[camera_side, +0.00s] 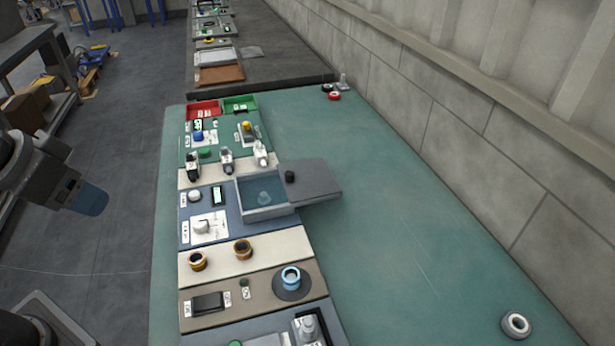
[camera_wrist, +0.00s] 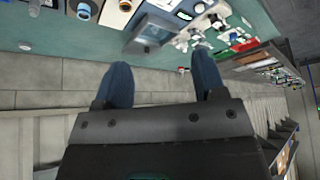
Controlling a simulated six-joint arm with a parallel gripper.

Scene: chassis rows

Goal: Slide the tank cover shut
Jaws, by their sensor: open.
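The tank (camera_side: 262,212) is an open box of bluish water set in the blue panel. Its flat grey cover (camera_side: 318,183) lies off to the right, sticking out past the panel's right edge. A black knob (camera_side: 290,176) stands on the cover near its left end. Most of the tank's opening is uncovered. My gripper (camera_side: 90,200) is at the left, over the floor beyond the table's edge, far from the cover. In the wrist view my gripper (camera_wrist: 162,80) shows two blue fingers spread wide with nothing between them. The tank is small at the top of that view.
White valve-like fittings (camera_side: 227,160) stand just behind the tank. Red (camera_side: 203,108) and green (camera_side: 240,104) bins are at the back. The green table (camera_side: 400,240) right of the cover is mostly clear.

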